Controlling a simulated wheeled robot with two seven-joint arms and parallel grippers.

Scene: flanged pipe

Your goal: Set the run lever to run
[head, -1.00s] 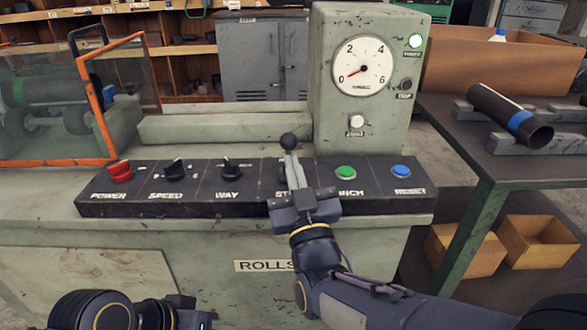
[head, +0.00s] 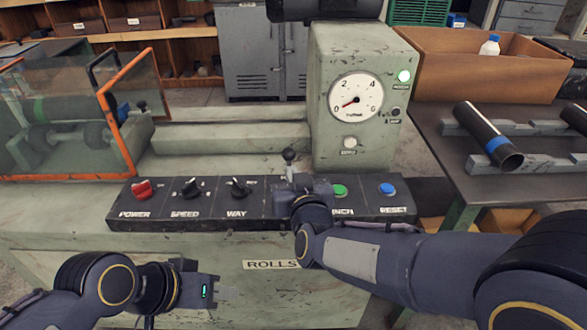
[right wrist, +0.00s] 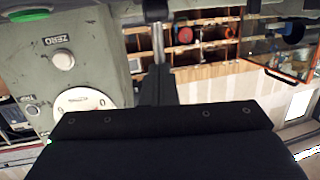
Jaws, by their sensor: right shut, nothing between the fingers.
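The run lever (head: 289,155) is a black ball knob on a short stem. It stands up behind my right gripper at the control panel (head: 262,205), and its base and most of its label are hidden. My right gripper (head: 291,180) is shut and empty, right in front of the lever; whether it touches the stem cannot be told. In the right wrist view the dark fingers (right wrist: 158,85) point at a metal stem with a dark end at the top edge. My left gripper (head: 222,292) is low in front of the machine, its jaw opening unclear.
The panel carries a red power knob (head: 141,189), black speed (head: 191,187) and way (head: 238,187) knobs, a green button (head: 340,191) and a blue reset button (head: 387,189). The gauge (head: 355,101) column stands behind. A pipe (head: 488,136) lies on the right table.

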